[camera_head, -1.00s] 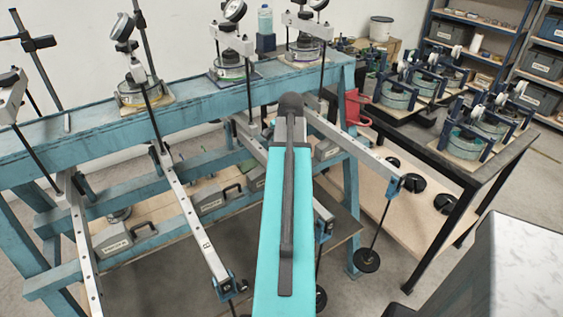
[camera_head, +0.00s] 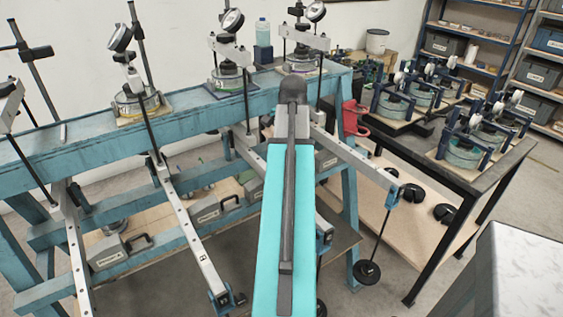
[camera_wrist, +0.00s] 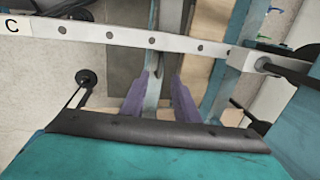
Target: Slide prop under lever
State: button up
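A pale lever bar (camera_wrist: 150,39) with a row of holes and a "C" label crosses the upper wrist view. In the head view, my teal arm hides most of the middle of the frame. Other lever bars show there: one at far left (camera_head: 75,245), one at centre left (camera_head: 187,222) and one at right (camera_head: 355,155). My gripper (camera_wrist: 160,92) shows as two purple fingers, apart, pointing toward the area below lever C in the picture. A pale teal strip shows between them; I cannot tell whether they touch it. I cannot make out a prop in either view.
The blue bench frame (camera_head: 190,122) carries the levers and dial gauges. A hanging weight (camera_head: 367,272) is right of my arm. A dark-topped table (camera_head: 480,185) with more devices stands at right. A grey box-like block (camera_head: 520,270) is at lower right.

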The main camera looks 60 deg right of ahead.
jog(key=shift+s+a+r+b, duration=0.1)
jog(key=shift+s+r, duration=0.05)
jog(key=shift+r, duration=0.7)
jog(key=shift+s+a+r+b, duration=0.1)
jog(key=shift+s+r, duration=0.05)
jog(key=shift+r, duration=0.65)
jog(key=shift+s+a+r+b, duration=0.1)
jog(key=shift+s+r, duration=0.05)
jog(key=shift+r, duration=0.7)
